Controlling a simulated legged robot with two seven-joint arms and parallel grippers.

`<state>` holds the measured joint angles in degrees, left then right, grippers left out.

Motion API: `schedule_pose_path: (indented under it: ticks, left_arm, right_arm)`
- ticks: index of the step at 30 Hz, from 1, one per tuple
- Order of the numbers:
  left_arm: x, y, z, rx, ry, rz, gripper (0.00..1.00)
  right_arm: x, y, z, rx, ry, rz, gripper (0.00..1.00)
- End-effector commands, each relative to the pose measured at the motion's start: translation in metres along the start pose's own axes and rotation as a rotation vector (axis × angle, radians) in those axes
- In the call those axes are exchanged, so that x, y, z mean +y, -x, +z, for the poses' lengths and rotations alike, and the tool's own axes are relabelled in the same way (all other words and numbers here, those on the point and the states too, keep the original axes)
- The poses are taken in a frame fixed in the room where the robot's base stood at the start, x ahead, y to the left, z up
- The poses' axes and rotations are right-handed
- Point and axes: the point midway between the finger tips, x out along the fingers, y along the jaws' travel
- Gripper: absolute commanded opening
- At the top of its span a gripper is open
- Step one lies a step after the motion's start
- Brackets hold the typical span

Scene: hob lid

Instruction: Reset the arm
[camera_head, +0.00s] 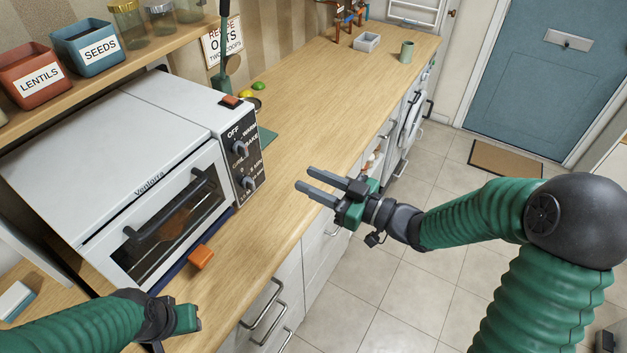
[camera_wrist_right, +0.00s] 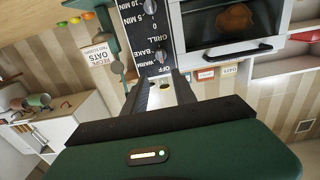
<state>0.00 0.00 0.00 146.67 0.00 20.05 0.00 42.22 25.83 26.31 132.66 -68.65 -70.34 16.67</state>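My right gripper (camera_head: 303,177) is over the front edge of the wooden worktop, to the right of the oven. Its two grey fingers point left with a gap between them, and nothing shows in the gap. In the right wrist view, the same gripper (camera_wrist_right: 161,84) shows its fingers apart, with the oven's dial panel beyond them. My left gripper (camera_head: 186,318) is low at the left, near the worktop's front edge. Its fingers are hidden or too unclear to tell.
A white oven (camera_head: 130,160) with a closed glass door stands on the worktop (camera_head: 335,110). An orange block (camera_head: 201,256) lies before it. A shelf above holds a red LENTILS bin (camera_head: 36,75) and blue SEEDS bin (camera_head: 88,48).

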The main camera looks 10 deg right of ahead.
Motion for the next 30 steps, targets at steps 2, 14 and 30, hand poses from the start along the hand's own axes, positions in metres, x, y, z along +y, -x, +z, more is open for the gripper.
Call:
schedule_pose_path:
  ticks: [2,14,30]
  left_arm:
    - [0.000,0.000,0.000,0.000,0.000,0.000,0.36]
    - [0.000,0.000,0.000,0.000,0.000,0.000,0.36]
    - [0.000,0.000,0.000,0.000,0.000,0.000,0.36]
  right_arm:
    - [0.000,0.000,0.000,0.000,0.000,0.000,0.33]
    - [0.025,0.000,0.048,-0.263,0.015,0.195,0.33]
    - [-0.058,0.169,0.164,-1.222,-0.468,0.663,0.33]
